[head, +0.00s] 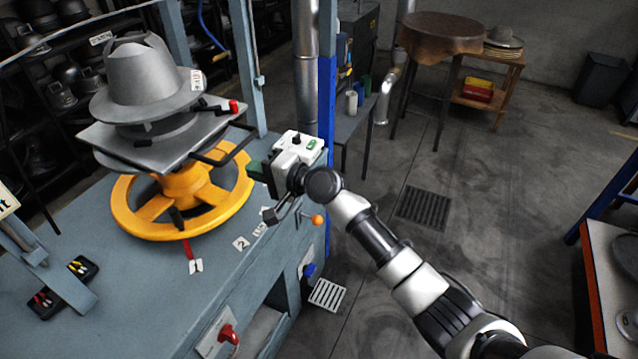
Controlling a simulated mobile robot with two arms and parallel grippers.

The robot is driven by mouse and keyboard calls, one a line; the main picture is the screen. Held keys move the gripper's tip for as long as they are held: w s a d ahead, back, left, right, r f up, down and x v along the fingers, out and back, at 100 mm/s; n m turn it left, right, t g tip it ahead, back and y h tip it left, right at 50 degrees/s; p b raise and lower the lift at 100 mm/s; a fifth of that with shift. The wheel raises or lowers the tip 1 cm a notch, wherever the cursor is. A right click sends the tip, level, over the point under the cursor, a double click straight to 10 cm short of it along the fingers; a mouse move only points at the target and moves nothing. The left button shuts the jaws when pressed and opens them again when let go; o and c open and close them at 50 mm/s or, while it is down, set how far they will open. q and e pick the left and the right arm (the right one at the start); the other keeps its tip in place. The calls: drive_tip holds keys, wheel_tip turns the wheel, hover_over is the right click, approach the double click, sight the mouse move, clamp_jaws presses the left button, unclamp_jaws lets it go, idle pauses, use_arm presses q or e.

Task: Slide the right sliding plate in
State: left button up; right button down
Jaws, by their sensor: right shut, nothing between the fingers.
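A grey metal sliding plate (160,160) sits above the yellow handwheel on the press, under the grey hat form (142,78). A dark handle bar (232,150) sticks out from the plate's right side. My right gripper (259,171) is shut and empty, just right of this handle and above the bench edge. I cannot tell whether its dark fingertips touch the handle. My left gripper is not in view.
The yellow handwheel (137,223) stands on the blue-grey press bench (130,290). A blue post (326,105) rises behind my right gripper. A red knob (229,333) and an orange ball lever (317,220) project from the bench side. The floor to the right is mostly clear.

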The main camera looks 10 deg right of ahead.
drive_tip(key=b+v, duration=0.2)
drive_tip(key=v, duration=0.8)
drive_tip(key=d+f+h, duration=0.3)
drive_tip(key=f, duration=0.7)
drive_tip(key=d+f+h, duration=0.3)
drive_tip(key=d+f, duration=0.1)
drive_tip(key=f, duration=0.7)
drive_tip(key=s+d+f+g+h, duration=0.15)
drive_tip(key=s+f, duration=0.25)
drive_tip(key=f, duration=0.4)
drive_tip(key=s+d+f+h, duration=0.2)
drive_tip(key=s+d+f, duration=0.1)
drive_tip(key=f, duration=0.6)
drive_tip(key=s+d+f+n+g+h, duration=0.1)
drive_tip(key=s+d+f+n+g, duration=0.15)
drive_tip(key=s+f, duration=0.65)
drive_tip(key=s+d+f+n+g+h, duration=0.1)
drive_tip(key=s+d+f+n+h, duration=0.15)
drive_tip(key=s+f, duration=0.55)
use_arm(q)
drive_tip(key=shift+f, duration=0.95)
use_arm(e)
drive_tip(key=s+d+f+n+g, duration=0.1)
drive_tip(key=s+f+n, duration=0.1)
drive_tip(key=s, duration=1)
drive_tip(key=s+d+f+n+g, duration=0.2)
drive_tip(key=s+f, duration=0.1)
drive_tip(key=s, duration=1)
drive_tip(key=shift+s+h, duration=0.35)
drive_tip(key=shift+h, duration=0.05)
